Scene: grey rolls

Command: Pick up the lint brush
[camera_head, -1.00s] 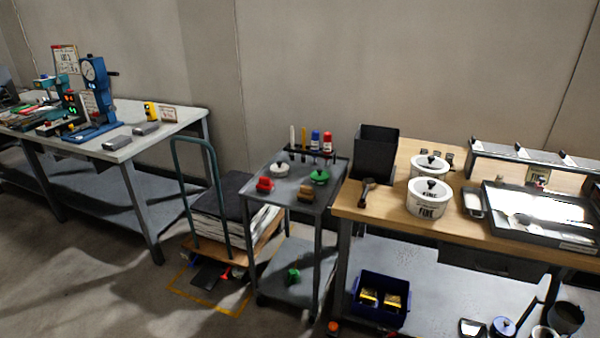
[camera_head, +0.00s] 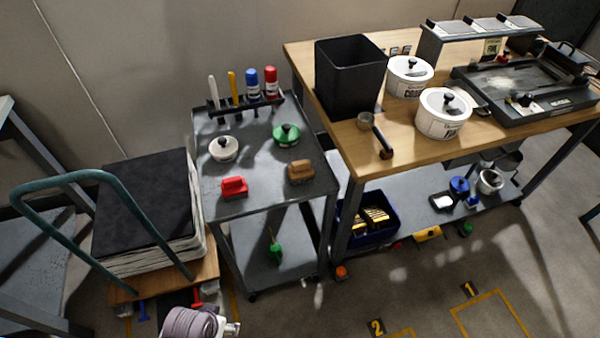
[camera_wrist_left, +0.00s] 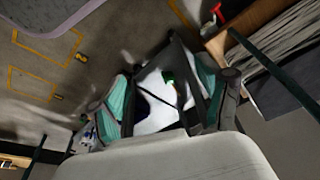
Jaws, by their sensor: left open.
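A small brown brush-like block (camera_head: 301,172), possibly the lint brush, lies at the right front of the grey cart's top shelf (camera_head: 250,205). A red block-shaped item (camera_head: 233,187) lies to its left. I cannot tell for sure which is the lint brush. In the left wrist view my left gripper (camera_wrist_left: 165,95) is open, its teal-padded fingers wide apart with nothing held. Beyond them is a bright shelf with a green item (camera_wrist_left: 169,78). In the head view part of my arm shows at the bottom, in front of the cart and below its top. My right gripper is not in view.
A white-lidded round item (camera_head: 223,149), a green round item (camera_head: 287,135) and an upright rack (camera_head: 245,103) of bottles share the cart top. A trolley (camera_head: 150,215) with a stack stands left. A wooden bench (camera_head: 420,150) with a black bin (camera_head: 350,75) stands right.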

